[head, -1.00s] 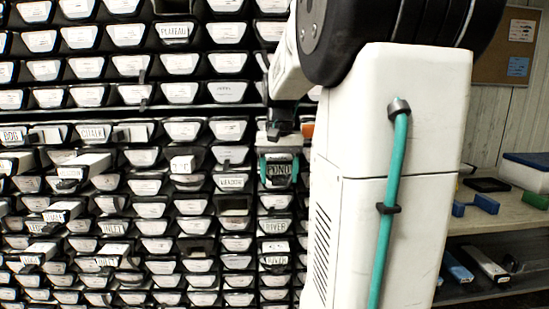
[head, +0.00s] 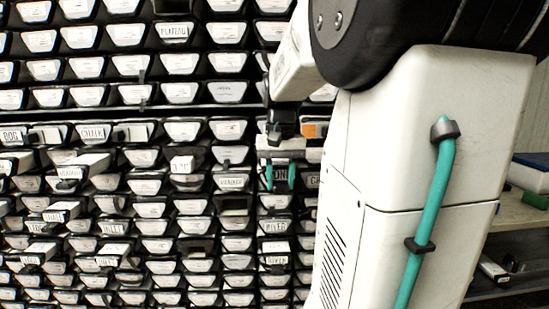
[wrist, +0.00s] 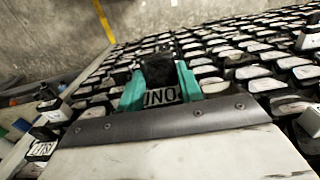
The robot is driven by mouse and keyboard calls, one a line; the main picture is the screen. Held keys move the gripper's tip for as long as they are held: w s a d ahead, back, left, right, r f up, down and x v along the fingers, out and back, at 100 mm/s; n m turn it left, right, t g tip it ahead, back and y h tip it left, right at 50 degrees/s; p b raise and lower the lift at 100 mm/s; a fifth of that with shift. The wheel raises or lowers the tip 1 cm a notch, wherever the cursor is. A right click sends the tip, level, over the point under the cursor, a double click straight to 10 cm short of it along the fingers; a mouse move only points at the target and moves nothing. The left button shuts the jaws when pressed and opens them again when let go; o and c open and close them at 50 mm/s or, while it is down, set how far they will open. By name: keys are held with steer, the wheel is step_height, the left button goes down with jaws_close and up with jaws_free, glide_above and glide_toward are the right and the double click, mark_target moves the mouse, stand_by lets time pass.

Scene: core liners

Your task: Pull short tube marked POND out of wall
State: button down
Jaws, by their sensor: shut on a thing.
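The POND tube (head: 280,171) shows its end label in the wall of tubes, just left of my arm, with only the middle letters readable. My gripper (head: 280,182) has its two teal fingers shut on either side of this end. In the wrist view, part of the label (wrist: 161,97) shows between the teal fingers of my gripper (wrist: 160,88), with a dark block above it. The tube's body is hidden, so I cannot tell how far it sticks out.
The rack (head: 256,215) holds many tube ends close around my gripper. A shelf (head: 505,215) with boxes stands at the right. My arm hides much of the right side.

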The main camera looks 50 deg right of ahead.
steer(key=shift+s+a, duration=1.05)
steer(key=shift+a, duration=0.2)
steer(key=shift+s+a, duration=1.05)
steer(key=shift+a, duration=0.15)
steer(key=c, duration=0.9)
jaws_free()
steer(key=shift+o, duration=0.2)
